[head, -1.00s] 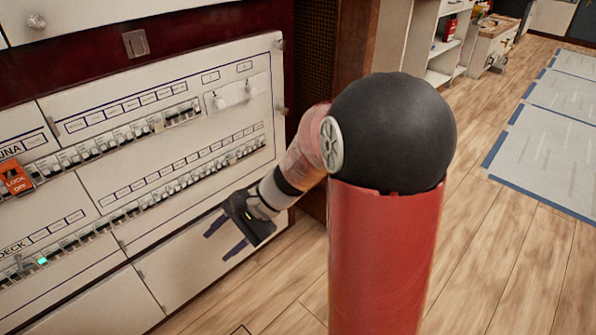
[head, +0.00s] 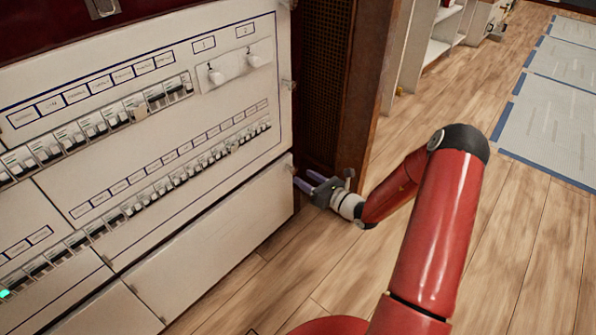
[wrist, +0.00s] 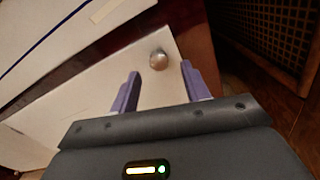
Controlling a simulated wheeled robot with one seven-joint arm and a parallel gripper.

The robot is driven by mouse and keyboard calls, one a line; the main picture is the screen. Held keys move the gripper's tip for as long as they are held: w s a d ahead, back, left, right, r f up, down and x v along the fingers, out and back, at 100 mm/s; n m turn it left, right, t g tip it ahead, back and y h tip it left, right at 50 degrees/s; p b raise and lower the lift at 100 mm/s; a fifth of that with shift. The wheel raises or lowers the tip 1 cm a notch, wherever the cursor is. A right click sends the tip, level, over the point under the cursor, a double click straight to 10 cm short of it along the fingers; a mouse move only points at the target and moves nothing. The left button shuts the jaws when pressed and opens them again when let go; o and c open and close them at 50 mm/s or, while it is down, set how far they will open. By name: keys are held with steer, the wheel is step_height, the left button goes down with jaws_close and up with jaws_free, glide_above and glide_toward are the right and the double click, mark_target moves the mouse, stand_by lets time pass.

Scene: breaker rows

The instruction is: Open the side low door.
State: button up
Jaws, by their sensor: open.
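The side low door (head: 215,245) is the plain white panel below the breaker rows, at the cabinet's right end. It looks shut in the head view. In the wrist view the white door (wrist: 95,100) bears a round metal knob (wrist: 158,60) near its right edge. My gripper (head: 303,179) is at the door's right edge, with its purple fingers pointing at the cabinet. In the wrist view my gripper (wrist: 160,82) is open, and the knob shows between and just beyond the fingertips. I cannot tell any contact. The knob is not clear in the head view.
The breaker panel (head: 150,130) with rows of switches lies above the door. A dark wooden post (head: 365,90) and mesh panel (head: 325,80) stand right of the cabinet. The wood floor (head: 270,290) in front is clear. Shelves (head: 435,50) stand farther back.

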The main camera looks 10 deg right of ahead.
mark_target(296, 172)
steer(key=x, duration=0.5)
steer(key=shift+w+a, duration=0.15)
jaws_close()
